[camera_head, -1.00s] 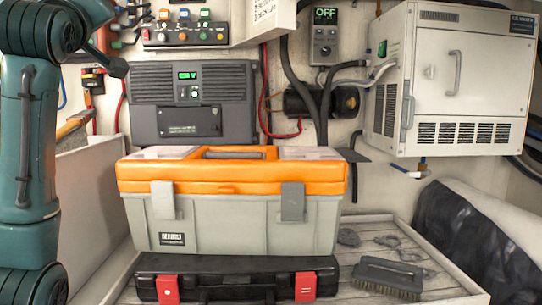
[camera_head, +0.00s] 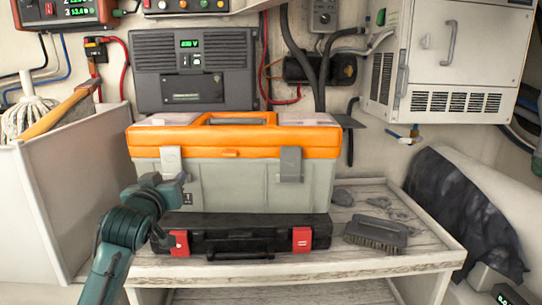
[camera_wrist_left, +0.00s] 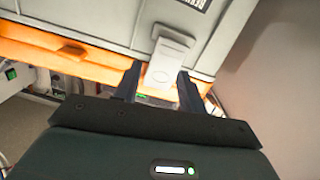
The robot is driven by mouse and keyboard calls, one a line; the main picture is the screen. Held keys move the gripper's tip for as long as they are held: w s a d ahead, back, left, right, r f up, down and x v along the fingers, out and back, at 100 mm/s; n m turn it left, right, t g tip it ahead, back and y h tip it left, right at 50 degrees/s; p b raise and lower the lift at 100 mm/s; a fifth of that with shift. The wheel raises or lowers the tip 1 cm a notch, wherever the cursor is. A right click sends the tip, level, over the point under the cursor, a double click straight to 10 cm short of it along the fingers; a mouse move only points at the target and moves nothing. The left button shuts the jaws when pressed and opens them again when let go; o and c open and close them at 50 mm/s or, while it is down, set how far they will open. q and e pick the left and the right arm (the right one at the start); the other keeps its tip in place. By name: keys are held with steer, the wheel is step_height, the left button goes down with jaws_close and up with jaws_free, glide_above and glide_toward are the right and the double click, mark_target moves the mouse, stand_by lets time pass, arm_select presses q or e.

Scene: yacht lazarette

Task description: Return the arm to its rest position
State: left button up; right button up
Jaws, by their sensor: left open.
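My left arm comes in from the lower left in the head view. My left gripper (camera_head: 178,190) is in front of the left part of the grey toolbox with the orange lid (camera_head: 235,145). In the left wrist view its two dark fingers (camera_wrist_left: 159,86) are apart, with the toolbox's pale latch (camera_wrist_left: 170,55) visible beyond and between them. Nothing is held between the fingers. Whether they touch the toolbox I cannot tell. My right gripper is not in view.
A black case with red latches (camera_head: 250,235) lies before the toolbox on a slatted wooden shelf (camera_head: 380,262). A brush (camera_head: 376,233) lies to its right. A pale bin (camera_head: 75,190) with a mop and a wooden handle stands at left. A white cabinet (camera_head: 465,60) hangs upper right.

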arm_select(q)
steer(key=s+d+f+m+g+h+p, duration=0.1)
steer(key=s+d+f+m+g+h, duration=0.15)
steer(key=s+f, duration=0.95)
steer(key=s+d+f+m+g+h+p, duration=0.15)
steer(key=s+d+f, duration=0.25)
steer(key=s+f, duration=0.9)
steer(key=s+d+f+g+p, duration=0.1)
steer(key=s+d+f+g, duration=0.1)
steer(key=s+f, duration=0.7)
steer(key=shift+s+f+m+g, duration=0.15)
steer(key=shift+s+m+g, duration=0.2)
steer(key=shift+m+g, duration=0.05)
